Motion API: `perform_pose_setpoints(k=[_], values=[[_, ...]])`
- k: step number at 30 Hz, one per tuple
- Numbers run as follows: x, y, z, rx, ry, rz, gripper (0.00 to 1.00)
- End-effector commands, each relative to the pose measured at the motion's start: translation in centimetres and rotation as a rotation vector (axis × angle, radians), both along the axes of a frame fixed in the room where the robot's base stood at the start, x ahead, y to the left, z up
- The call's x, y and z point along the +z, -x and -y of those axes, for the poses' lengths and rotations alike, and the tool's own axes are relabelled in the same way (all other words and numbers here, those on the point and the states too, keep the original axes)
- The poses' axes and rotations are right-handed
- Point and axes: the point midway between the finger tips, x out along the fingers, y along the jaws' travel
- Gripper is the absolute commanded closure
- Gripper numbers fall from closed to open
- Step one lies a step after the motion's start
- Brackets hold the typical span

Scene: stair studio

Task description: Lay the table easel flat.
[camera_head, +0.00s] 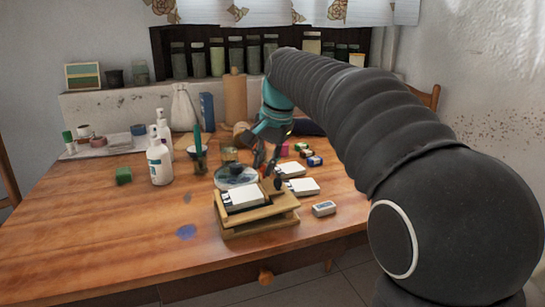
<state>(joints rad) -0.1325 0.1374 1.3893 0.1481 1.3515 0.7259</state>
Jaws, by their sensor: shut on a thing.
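The table easel (259,226) is a low, light wooden stand near the front right of the table. A white pad (243,196) lies on its slightly tilted top. My gripper (268,170) reaches down from behind and above. Its fingers are shut at the back right edge of the easel's top, by a small dark part. The fingertips are small and partly hidden, so the exact contact is hard to see.
A round dish (235,178) stands close behind the easel. White blocks (302,186) and a small grey-white box (324,208) lie to its right.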

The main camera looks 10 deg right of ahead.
Motion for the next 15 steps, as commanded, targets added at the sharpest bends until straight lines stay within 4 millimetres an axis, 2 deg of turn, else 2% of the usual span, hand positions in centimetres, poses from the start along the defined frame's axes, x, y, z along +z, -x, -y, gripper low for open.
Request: perform_pose_setpoints(k=[15], values=[[-1.18,-0.04,0.38,0.002,0.006,-0.004,1.0]])
